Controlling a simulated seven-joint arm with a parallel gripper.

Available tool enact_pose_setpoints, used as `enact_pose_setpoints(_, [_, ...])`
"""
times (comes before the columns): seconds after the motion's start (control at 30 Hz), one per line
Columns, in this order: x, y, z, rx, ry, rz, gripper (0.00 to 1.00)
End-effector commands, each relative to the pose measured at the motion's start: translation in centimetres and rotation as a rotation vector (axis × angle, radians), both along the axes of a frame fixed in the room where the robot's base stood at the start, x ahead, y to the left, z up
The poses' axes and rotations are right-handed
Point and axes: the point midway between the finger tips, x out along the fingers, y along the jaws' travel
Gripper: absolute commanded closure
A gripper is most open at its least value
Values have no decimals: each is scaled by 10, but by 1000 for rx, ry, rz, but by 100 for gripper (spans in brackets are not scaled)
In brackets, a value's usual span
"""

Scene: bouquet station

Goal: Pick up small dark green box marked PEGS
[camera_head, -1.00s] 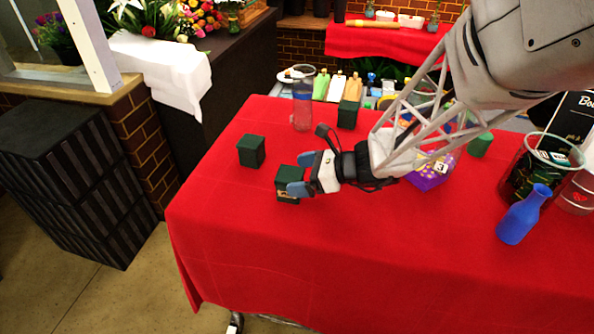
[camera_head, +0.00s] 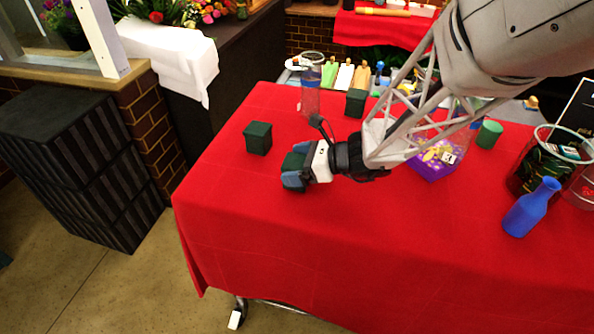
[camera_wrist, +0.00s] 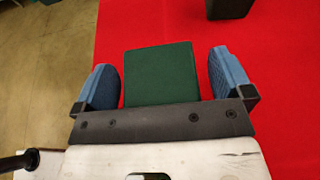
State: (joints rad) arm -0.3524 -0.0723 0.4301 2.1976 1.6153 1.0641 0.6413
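Three small dark green boxes are on the red table. One box (camera_head: 293,161) is between the blue fingers of my gripper (camera_head: 293,170). In the wrist view this box (camera_wrist: 161,75) shows its plain green face between the fingertips of my gripper (camera_wrist: 165,78), with a narrow gap on each side. The gripper is open around it. A second box (camera_head: 258,138) stands just behind and to the left. A third box (camera_head: 355,103) stands farther back, to the right. No PEGS marking is readable on any of them.
A clear cup (camera_head: 311,95) stands near the back left edge of the red table (camera_head: 330,250). A purple box (camera_head: 433,168) is under my arm. A green cylinder (camera_head: 489,134), blue bottle (camera_head: 531,208) and clear container (camera_head: 535,165) stand at right. The table's front is clear.

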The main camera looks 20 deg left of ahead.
Motion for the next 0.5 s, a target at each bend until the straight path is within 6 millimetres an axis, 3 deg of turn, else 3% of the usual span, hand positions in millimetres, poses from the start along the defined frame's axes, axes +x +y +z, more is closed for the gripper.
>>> enact_pose_setpoints(0.03, [0, 0, 0, 0, 0, 0, 8])
enact_pose_setpoints(0.37, [0, 0, 0, 0, 0, 0, 58])
enact_pose_setpoints(0.5, [0, 0, 0, 0, 0, 0, 58])
